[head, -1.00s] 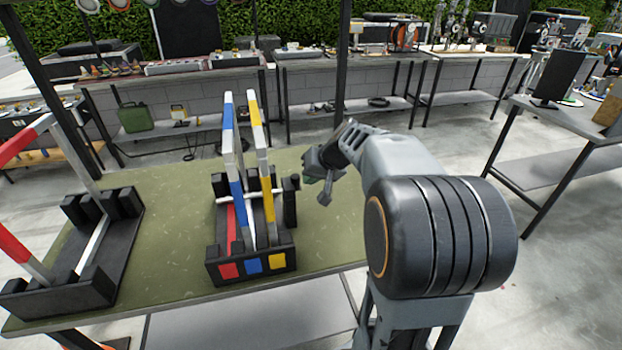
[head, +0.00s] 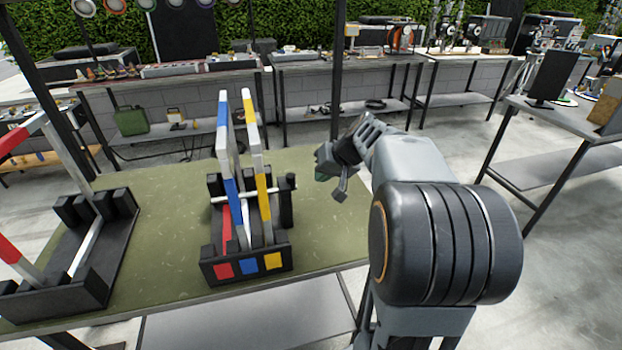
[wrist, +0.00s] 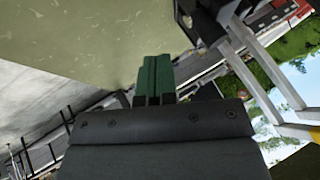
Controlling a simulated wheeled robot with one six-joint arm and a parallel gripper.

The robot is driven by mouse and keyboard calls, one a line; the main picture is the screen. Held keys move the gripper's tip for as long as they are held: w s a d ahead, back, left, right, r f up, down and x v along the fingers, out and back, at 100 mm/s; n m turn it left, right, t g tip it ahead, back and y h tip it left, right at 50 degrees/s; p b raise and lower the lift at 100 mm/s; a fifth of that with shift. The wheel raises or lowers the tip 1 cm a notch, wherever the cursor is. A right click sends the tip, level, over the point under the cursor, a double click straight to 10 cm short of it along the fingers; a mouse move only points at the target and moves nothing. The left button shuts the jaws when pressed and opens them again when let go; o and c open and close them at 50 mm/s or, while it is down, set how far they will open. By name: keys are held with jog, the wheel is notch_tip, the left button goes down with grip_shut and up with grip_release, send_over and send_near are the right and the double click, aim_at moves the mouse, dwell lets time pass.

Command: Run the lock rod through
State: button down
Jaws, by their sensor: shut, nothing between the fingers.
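A black rack (head: 248,272) with red, blue and yellow squares on its front stands on the green table. A blue-and-white frame (head: 231,190) and a yellow-and-white frame (head: 262,196) stand upright in it. A thin white lock rod (head: 218,199) lies level across the rack at the frames; the frames hide parts of it, and I cannot tell how far it passes through. A dark upright post (head: 287,203) is at the rack's right side. My gripper (head: 338,188) is right of this post, apart from it, above the table. Its green fingers (wrist: 153,78) are shut and empty.
A second black rack (head: 108,262) at the left holds a red-and-white frame (head: 60,150). The green table top (head: 165,215) is bare between the racks and right of the middle rack. A dark table post (head: 339,70) rises behind my gripper.

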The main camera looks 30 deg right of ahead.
jog(key=v, duration=0.9)
jog(key=shift+a, duration=0.15)
jog(key=shift+r, duration=0.1)
jog(key=shift+w, duration=0.1)
